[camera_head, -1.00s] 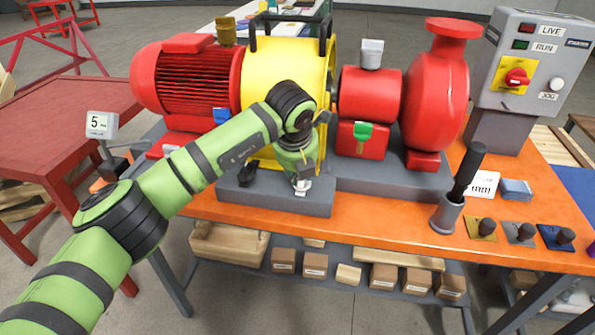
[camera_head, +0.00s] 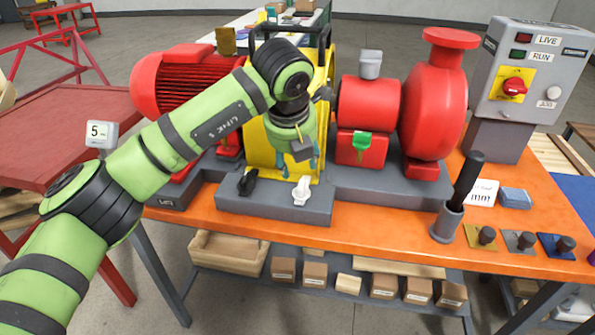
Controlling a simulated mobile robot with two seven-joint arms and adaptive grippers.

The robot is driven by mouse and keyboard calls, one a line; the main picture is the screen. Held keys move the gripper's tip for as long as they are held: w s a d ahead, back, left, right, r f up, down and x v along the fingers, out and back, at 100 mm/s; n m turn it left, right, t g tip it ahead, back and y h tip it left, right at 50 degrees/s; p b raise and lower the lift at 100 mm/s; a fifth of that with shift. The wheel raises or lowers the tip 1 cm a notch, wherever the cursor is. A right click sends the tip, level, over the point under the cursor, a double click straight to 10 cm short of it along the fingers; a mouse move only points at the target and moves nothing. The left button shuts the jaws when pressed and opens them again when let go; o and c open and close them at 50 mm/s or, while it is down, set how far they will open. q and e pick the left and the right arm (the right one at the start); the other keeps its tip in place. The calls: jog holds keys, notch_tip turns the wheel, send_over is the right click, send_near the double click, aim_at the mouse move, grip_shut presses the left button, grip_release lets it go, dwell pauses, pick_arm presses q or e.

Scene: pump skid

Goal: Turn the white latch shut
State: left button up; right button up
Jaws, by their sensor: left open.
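The white latch (camera_head: 301,190) stands on the front of the grey base block below the yellow guard (camera_head: 262,160). A black latch (camera_head: 247,181) sits to its left on the same block. My left gripper (camera_head: 302,165) hangs above and just behind the white latch, fingers pointing down, in front of the yellow guard. It is open and appears empty, with a gap between it and the latch. The latch is fully in view; its exact angle is hard to read. My right gripper is not in view.
A red motor (camera_head: 190,82) is left of the guard and a red pump (camera_head: 435,105) right of it. A grey holder with a black handle (camera_head: 467,178) stands at the right. A control box (camera_head: 530,75) is behind it. The orange bench front (camera_head: 370,228) is clear.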

pick_arm(q)
jog(key=shift+v, duration=1.45)
